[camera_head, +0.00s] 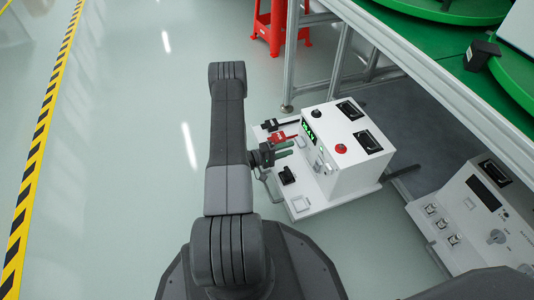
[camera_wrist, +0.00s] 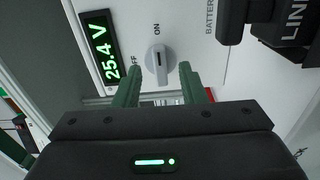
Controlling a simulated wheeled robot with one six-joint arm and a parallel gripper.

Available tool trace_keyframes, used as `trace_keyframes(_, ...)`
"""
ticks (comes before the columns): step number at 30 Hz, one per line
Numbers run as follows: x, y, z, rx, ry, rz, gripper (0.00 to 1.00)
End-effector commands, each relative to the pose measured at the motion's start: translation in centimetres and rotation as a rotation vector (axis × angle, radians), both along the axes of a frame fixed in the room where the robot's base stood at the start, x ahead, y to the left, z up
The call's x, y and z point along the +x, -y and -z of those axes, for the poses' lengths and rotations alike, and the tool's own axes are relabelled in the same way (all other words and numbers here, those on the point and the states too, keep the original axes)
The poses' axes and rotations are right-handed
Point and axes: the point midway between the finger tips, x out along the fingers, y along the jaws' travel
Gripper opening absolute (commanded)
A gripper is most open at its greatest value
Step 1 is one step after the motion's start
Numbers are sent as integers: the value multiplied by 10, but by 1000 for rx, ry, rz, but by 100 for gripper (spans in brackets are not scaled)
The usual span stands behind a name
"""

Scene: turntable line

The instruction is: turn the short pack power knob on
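The short pack is a white box (camera_head: 343,178) on the floor, with a lit green display that reads 25.4 V in the wrist view (camera_wrist: 101,46). Its light grey power knob (camera_wrist: 158,64) is on the panel beside the display. The knob's bar runs up and down in the wrist view, roughly in line with the ON label above; OFF is at its left. My gripper (camera_wrist: 160,68) is open, its green fingers on either side of the knob. Whether they touch it I cannot tell. In the head view my gripper (camera_head: 289,149) is at the pack's left.
Red and black connectors (camera_head: 282,137) lie near my gripper on the pack's base. A second white box (camera_head: 478,220) with a dark display and its own knob stands at right. A table frame (camera_head: 403,55) with green turntables overhangs behind. The floor at left is clear.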

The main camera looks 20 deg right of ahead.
Motion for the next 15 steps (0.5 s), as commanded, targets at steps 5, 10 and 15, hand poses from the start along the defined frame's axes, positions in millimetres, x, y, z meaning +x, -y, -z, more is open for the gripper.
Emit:
trace_keyframes(5,-2,-33,-2,0,-2,-6,37)
trace_keyframes(10,-4,-61,-2,0,-1,-4,37)
trace_keyframes(15,-7,-83,-1,0,-1,-3,37)
